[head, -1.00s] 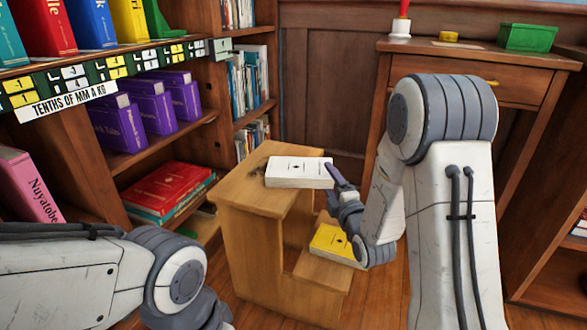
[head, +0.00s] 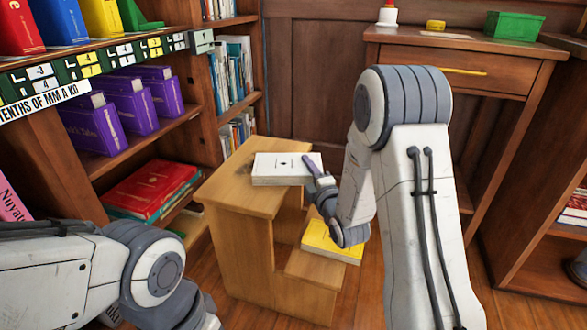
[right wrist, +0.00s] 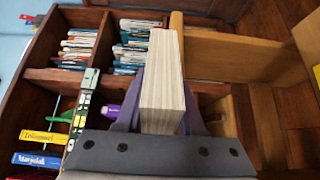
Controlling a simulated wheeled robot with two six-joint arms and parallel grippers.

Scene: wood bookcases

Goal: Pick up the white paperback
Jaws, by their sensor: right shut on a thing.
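The white paperback (head: 286,169) shows at the top of the wooden step stool (head: 238,192), lying flat with its cover up. I cannot tell whether it touches the stool top or is just above it. My right gripper (head: 312,172) is shut on its right end. In the right wrist view the paperback (right wrist: 164,72) stands between the two fingers of my right gripper (right wrist: 162,112), its page edges facing the camera. My left arm comes in at the lower left; its gripper is out of the picture.
A yellow book (head: 330,241) lies on the stool's lower step. A bookcase with purple books (head: 127,107) and red books (head: 155,188) stands at the left. A desk (head: 470,52) with a green box (head: 514,25) stands behind my right arm. Floor shows around the stool.

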